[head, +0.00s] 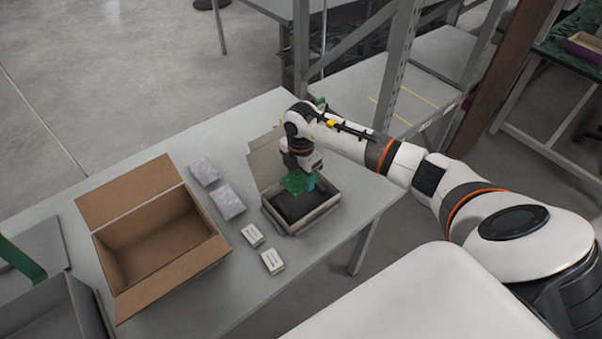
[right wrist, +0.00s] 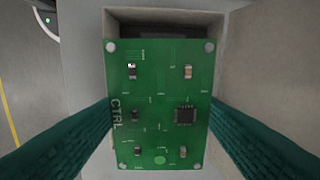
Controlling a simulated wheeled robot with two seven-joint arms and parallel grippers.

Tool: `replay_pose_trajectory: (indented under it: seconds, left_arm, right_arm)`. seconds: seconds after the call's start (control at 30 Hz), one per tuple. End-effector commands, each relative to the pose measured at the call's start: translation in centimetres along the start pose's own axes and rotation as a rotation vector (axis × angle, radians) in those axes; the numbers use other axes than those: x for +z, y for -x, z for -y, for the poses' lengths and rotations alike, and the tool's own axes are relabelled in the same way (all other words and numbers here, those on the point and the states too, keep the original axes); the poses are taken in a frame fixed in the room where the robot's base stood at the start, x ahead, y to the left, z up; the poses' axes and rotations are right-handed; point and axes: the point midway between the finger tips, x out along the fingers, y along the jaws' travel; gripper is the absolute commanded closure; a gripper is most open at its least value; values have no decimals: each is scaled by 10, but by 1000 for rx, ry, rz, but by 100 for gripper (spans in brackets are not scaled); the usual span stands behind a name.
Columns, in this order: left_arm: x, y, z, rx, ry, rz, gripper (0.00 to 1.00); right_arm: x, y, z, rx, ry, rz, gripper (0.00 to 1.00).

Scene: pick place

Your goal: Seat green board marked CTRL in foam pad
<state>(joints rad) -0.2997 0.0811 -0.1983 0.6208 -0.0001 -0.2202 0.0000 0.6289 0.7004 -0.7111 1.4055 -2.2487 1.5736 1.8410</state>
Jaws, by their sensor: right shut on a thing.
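The green board marked CTRL (right wrist: 160,105) is held between the two teal fingers of my right gripper (right wrist: 162,125) in the right wrist view. In the head view, my right gripper (head: 302,183) is over the open grey box, and the board (head: 292,181) shows as a green patch at the fingers. The dark foam pad (head: 293,207) lies inside the box (head: 318,213). In the right wrist view the board hides most of the pad; a dark strip shows beyond its top edge. I cannot tell whether the board touches the foam.
An open, empty cardboard box (head: 113,211) stands left on the table (head: 262,120). Two grey wrapped packets (head: 205,172) and two small white boxes (head: 252,235) lie between it and the foam box. A grey box (head: 50,305) is at the lower left. A metal rack post (head: 392,70) rises behind.

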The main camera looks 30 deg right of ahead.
Motion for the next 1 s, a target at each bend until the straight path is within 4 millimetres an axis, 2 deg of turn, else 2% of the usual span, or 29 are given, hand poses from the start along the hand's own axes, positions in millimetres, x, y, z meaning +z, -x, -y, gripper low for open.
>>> replay_pose_trajectory:
  seconds: [0.27, 0.77, 1.0]
  left_arm:
    - [0, -7, 0, 0, -1, 0, 79]
    - [-4, -46, 2, -2, -2, 0, 79]
    - [-5, -55, 3, -2, -2, 0, 79]
  right_arm:
    - [-2, -8, 1, 0, -52, 0, 59]
    - [-1, -55, 1, 0, -49, 0, 59]
    - [-1, -69, 1, 0, -48, 0, 59]
